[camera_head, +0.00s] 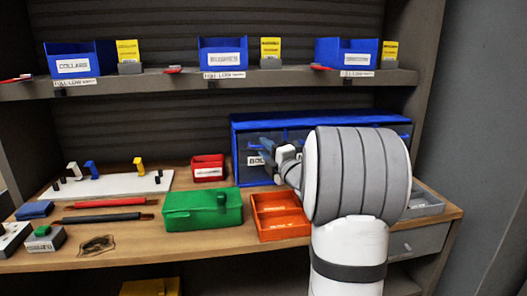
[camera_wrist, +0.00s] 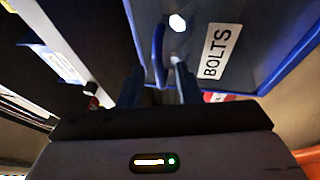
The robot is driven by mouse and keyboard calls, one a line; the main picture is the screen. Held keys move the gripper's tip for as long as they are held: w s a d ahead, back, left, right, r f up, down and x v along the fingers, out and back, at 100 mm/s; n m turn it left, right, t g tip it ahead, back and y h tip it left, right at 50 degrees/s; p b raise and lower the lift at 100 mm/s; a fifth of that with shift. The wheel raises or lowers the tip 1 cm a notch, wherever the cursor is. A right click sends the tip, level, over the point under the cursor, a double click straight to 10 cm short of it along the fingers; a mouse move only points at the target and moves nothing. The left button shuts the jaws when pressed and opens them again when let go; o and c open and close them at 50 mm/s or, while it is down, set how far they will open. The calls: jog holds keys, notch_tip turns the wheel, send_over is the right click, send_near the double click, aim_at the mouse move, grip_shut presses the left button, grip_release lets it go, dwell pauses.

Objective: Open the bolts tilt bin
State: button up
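The bolts tilt bin (camera_wrist: 245,70) has a clear bluish front with a white BOLTS label (camera_wrist: 215,50) and a blue handle (camera_wrist: 158,55). It is the left bin of the blue-framed tilt-bin unit (camera_head: 320,121) at the back right of the bench. The bin looks closed. My gripper (camera_wrist: 158,82) is open and empty, with its two dark fingers apart. The handle shows between and just beyond the fingertips; I cannot tell whether they touch it. In the head view my gripper (camera_head: 276,152) is at the bin's front, and my arm hides most of the unit's right part.
An orange tray (camera_head: 280,228) and a green box (camera_head: 203,209) stand below my gripper on the bench. A red bin (camera_head: 208,168) is left of the unit. A shelf (camera_head: 220,82) with blue bins (camera_head: 222,55) runs above. A grey tray (camera_head: 425,204) is at right.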

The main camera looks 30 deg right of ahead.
jog(key=shift+c, duration=0.4)
grip_shut()
